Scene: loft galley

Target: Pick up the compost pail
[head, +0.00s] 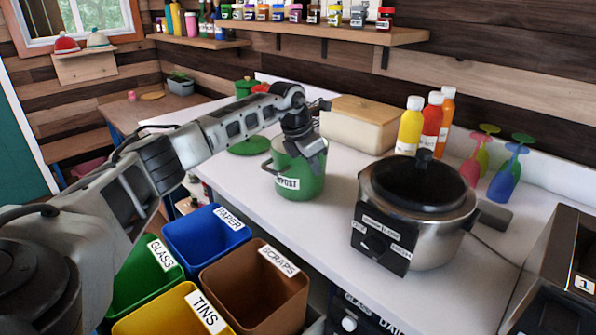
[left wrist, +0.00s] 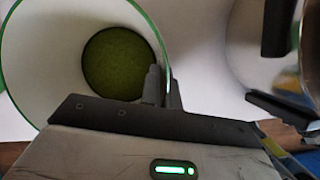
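The compost pail (head: 299,175) is a green pail with a partly hidden white label, standing upright on the white counter in the head view. A handle loop shows on its left side. My left gripper (head: 312,150) reaches down over its right rim. In the left wrist view the pail (left wrist: 50,60) shows a white inside and a dark green bottom. The two fingers of my left gripper (left wrist: 164,90) straddle the pail's wall, close together, one inside and one outside. They look shut on the rim. My right gripper is not in view.
A steel cooker (head: 440,235) with a black lid stands right of the pail. A wooden-lidded box (head: 360,122) and bottles (head: 410,125) stand behind. A green lid (head: 248,146) lies behind my arm. Sorting bins (head: 255,290) stand in front, below the counter.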

